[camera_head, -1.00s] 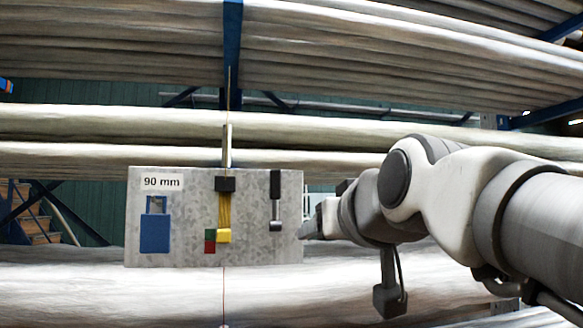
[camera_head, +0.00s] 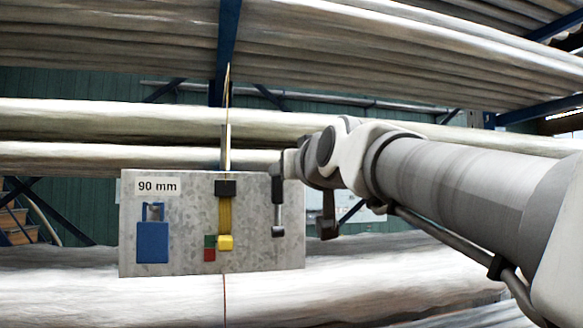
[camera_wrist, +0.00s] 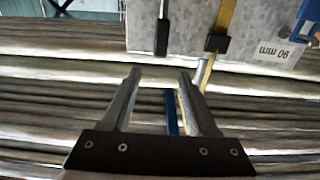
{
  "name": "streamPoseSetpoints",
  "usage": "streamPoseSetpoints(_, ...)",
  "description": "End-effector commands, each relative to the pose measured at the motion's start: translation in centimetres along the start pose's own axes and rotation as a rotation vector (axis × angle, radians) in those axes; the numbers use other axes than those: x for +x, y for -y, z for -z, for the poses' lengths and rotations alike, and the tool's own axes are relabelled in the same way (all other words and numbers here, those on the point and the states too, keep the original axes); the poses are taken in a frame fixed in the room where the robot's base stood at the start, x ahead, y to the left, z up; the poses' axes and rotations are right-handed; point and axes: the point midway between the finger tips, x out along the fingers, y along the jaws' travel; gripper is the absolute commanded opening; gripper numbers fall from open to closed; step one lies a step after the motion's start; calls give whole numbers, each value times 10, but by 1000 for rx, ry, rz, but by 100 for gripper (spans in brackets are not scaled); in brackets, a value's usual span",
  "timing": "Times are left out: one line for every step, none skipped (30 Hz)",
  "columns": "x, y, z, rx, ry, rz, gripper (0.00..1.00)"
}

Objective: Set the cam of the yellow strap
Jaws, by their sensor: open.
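The yellow strap (camera_head: 225,212) hangs down the front of a grey metal plate (camera_head: 180,262). A black cam block (camera_head: 225,188) sits across its top, and a yellow block (camera_head: 226,242) is at its lower end. In the wrist view, which is turned over, the strap (camera_wrist: 226,16) and black cam (camera_wrist: 217,43) show at the top. My gripper (camera_wrist: 160,78) is open and empty, its two fingers apart, pointing toward the plate edge and clear of the cam.
A black-handled piece with a metal end (camera_head: 278,231) hangs right of the strap, close to my gripper. A blue padlock (camera_head: 152,242) and a 90 mm label (camera_head: 158,186) are at left. A red and green marker (camera_head: 209,254) is beside the yellow block. Long pale pipes surround the plate.

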Motion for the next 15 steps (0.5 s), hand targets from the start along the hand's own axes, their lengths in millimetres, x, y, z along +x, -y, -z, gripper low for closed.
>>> streamPoseSetpoints(11, -1, 2, 1, 3, 0, 60)
streamPoseSetpoints(18, -1, 3, 0, 3, -1, 60)
streamPoseSetpoints(25, -1, 3, 0, 4, -1, 60)
streamPoseSetpoints(31, -1, 3, 1, 4, 0, 60)
streamPoseSetpoints(37, -1, 3, 2, 3, -1, 60)
streamPoseSetpoints(45, -1, 4, 0, 4, -1, 60)
streamPoseSetpoints(51, -1, 4, 0, 4, -1, 60)
streamPoseSetpoints(57, -1, 4, 0, 4, -1, 60)
streamPoseSetpoints(64, -2, 4, 1, 4, -1, 60)
streamPoseSetpoints(70, -2, 4, 1, 4, -1, 60)
streamPoseSetpoints(71, 0, 2, 0, 1, 0, 60)
streamPoseSetpoints(74, 0, 1, 0, 2, 0, 60)
streamPoseSetpoints(77, 0, 1, -2, 2, 0, 60)
streamPoseSetpoints(79, 0, 1, -1, 2, 0, 60)
streamPoseSetpoints(82, 0, 1, 0, 1, 0, 60)
